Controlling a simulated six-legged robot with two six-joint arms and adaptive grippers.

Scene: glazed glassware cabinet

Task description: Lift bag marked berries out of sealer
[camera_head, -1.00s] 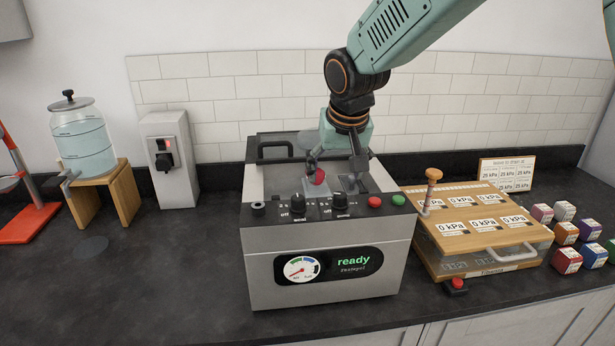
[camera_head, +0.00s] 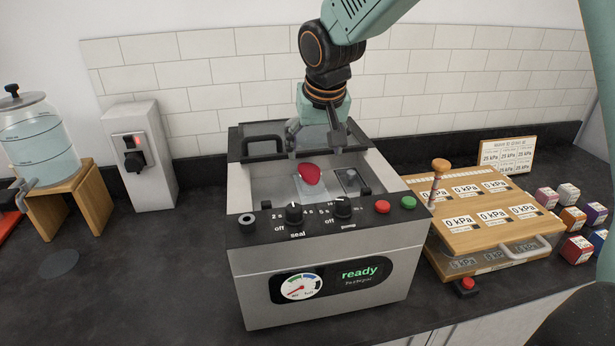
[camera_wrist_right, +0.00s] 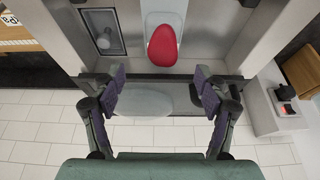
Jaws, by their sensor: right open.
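The bag with red contents (camera_head: 309,174) lies in the open chamber of the steel sealer (camera_head: 262,268); its marking is not readable. It also shows in the right wrist view (camera_wrist_right: 165,46), ahead of the fingers. My right gripper (camera_head: 317,146) is open and empty over the sealer's rear edge, behind the bag and apart from it. In the right wrist view its two fingers (camera_wrist_right: 160,88) are spread wide with nothing between them. The sealer's display reads "ready".
A wooden-topped box with several "0 kPa" labels (camera_head: 482,219) stands right of the sealer, with several small coloured boxes (camera_head: 578,249) beyond. A grey switch box (camera_head: 140,160) and a water dispenser (camera_head: 40,140) stand left. The dark counter (camera_head: 130,270) front left is clear.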

